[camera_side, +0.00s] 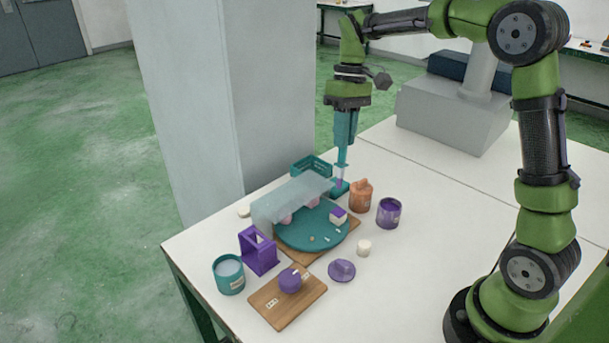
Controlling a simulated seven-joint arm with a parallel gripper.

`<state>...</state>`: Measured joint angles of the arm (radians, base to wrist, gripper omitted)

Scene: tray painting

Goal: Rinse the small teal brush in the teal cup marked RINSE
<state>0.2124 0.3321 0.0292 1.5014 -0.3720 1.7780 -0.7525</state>
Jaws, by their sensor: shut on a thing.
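My gripper (345,135) points straight down above the back of the table and is shut on a slim upright teal thing, apparently the small teal brush (342,158). Its lower end is at or just over a small teal block (340,187); I cannot tell whether they touch. The teal cup (229,277) stands at the front left of the table, well away from my gripper. It has a pale label, too small to read, and a light grey-blue surface inside. The brush's bristles cannot be made out.
An orange bottle (360,196) and purple cup (389,213) stand right of the brush. A wooden board (288,312) lies in front. A grey pillar (235,100) rises behind.

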